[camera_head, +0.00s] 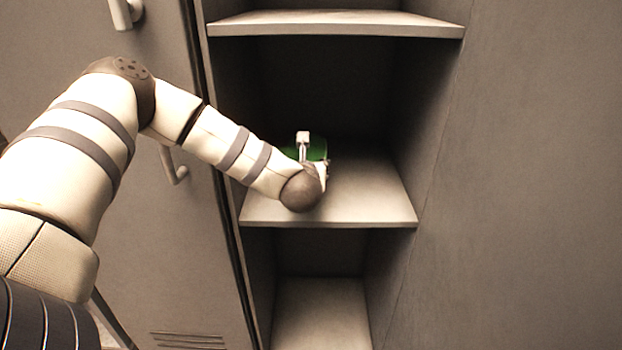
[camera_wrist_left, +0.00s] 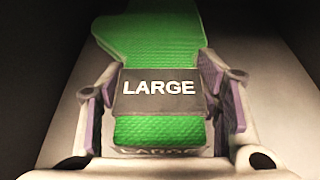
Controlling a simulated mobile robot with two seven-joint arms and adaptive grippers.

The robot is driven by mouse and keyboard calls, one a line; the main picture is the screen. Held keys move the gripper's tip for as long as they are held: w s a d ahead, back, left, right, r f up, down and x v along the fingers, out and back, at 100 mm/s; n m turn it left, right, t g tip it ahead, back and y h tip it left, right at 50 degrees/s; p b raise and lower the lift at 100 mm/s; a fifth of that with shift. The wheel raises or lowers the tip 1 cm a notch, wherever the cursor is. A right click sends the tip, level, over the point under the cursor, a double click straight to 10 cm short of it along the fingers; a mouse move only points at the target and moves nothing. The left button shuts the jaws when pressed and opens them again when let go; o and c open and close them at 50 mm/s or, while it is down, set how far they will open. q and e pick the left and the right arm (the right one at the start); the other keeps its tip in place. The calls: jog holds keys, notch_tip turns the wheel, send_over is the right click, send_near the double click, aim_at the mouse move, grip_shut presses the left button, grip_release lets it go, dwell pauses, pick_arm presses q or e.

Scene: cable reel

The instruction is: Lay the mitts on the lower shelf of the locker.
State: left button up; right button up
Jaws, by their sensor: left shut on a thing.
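The green mitts (camera_wrist_left: 150,40) have a dark band reading "LARGE". A second, partly hidden label shows beneath them. My left gripper (camera_wrist_left: 162,98) is shut on the mitts at the band, one finger on each side. In the head view the left gripper (camera_head: 304,146) is inside the locker's middle compartment, with a bit of the green mitts (camera_head: 319,151) showing past it. They are over the lower of the locker's two shelves (camera_head: 370,205). I cannot tell whether the mitts touch the shelf. My forearm and wrist hide most of them. The right gripper is out of view.
The upper shelf (camera_head: 340,24) is above the arm. Below the lower shelf is an empty compartment with a pale floor (camera_head: 320,312). A locker door with a handle (camera_head: 173,168) stands at the left. The right part of the lower shelf is clear.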

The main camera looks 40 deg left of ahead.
pick_arm(q)
jog(key=shift+f+b, duration=0.3)
jog(key=shift+f, duration=1.55)
jog(key=o, duration=1.3)
jog(key=shift+c, duration=0.2)
